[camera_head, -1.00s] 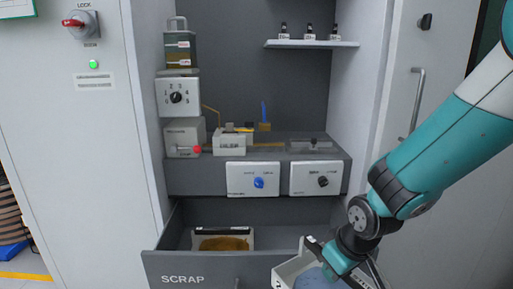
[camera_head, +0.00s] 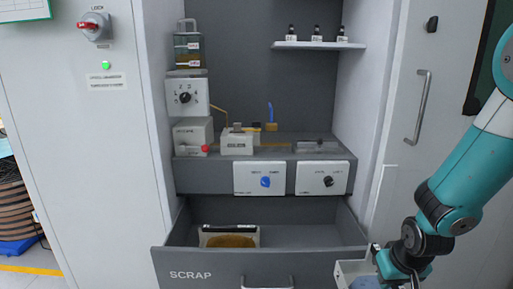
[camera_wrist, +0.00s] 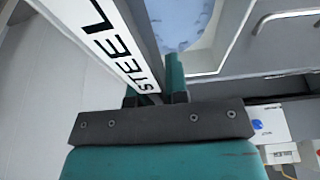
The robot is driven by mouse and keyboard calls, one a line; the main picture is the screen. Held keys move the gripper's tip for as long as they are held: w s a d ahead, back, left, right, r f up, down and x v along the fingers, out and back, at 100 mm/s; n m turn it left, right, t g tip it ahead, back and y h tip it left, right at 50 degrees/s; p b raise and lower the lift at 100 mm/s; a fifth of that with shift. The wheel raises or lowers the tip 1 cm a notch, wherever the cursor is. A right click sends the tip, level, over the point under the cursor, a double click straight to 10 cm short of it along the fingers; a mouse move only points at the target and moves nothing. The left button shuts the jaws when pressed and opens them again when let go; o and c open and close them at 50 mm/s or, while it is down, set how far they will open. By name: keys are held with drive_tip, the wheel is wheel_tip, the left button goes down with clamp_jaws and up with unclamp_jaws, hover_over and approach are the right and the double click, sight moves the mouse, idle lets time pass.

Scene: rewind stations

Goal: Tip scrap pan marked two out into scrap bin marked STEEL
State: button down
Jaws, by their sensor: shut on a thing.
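My gripper (camera_wrist: 158,90) is shut on the wall of a white bin marked STEEL (camera_wrist: 108,40). Its black lettering runs along the outer face beside my fingers in the wrist view. Pale blue-grey contents (camera_wrist: 180,20) lie inside it. In the head view the held bin (camera_head: 345,272) is at the lower right, beside the right front corner of the SCRAP drawer, partly cut off by the frame edge. My fingertips are hidden in that view. I can make out no pan marked two.
The drawer marked SCRAP (camera_head: 205,274) is open. A white container (camera_head: 251,238) with brown contents sits in its left part; its right part looks empty. Above are a bench with knobs (camera_head: 265,182) and a shelf with small bottles (camera_head: 318,44). A cabinet door handle (camera_head: 419,107) is at right.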

wheel_tip(320, 180, up, 27)
drive_tip(key=w+p, duration=0.2)
drive_tip(key=p, duration=2.8)
drive_tip(key=s+f+b, duration=0.4)
drive_tip(key=f, duration=0.6)
drive_tip(key=shift+b, duration=0.35)
drive_tip(key=shift+a, duration=0.2)
drive_tip(key=shift+s, duration=0.1)
